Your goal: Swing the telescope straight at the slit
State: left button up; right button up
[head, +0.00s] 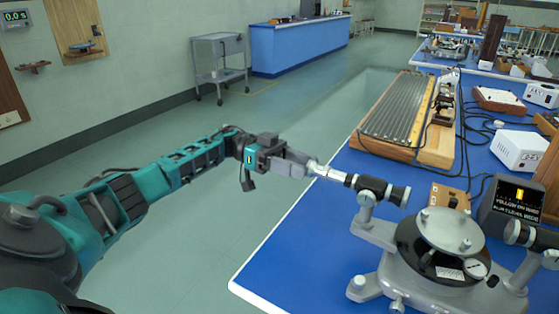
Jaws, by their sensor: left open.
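The spectrometer stands at the front right of the blue bench, with a round table (450,229) on a dark disc and grey base. Its telescope (376,188), a black and silver tube on a post, points out to the left over the bench edge. A second black tube (532,236), apparently the collimator, is at the right and cut by the picture edge; no slit can be made out. My left gripper (316,170) is open at the telescope's outer left end. I cannot tell whether its fingers straddle or touch the tube. My right gripper is not in view.
A black display box (511,205) with a yellow light and text stands behind the spectrometer. A ribbed grey unit on a wooden board (397,108), white boxes (519,149) and cables lie farther back. The floor left of the bench edge is clear.

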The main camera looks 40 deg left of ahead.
pick_arm(q)
jog(key=s+a+b, duration=0.1)
jog(key=a, duration=0.5)
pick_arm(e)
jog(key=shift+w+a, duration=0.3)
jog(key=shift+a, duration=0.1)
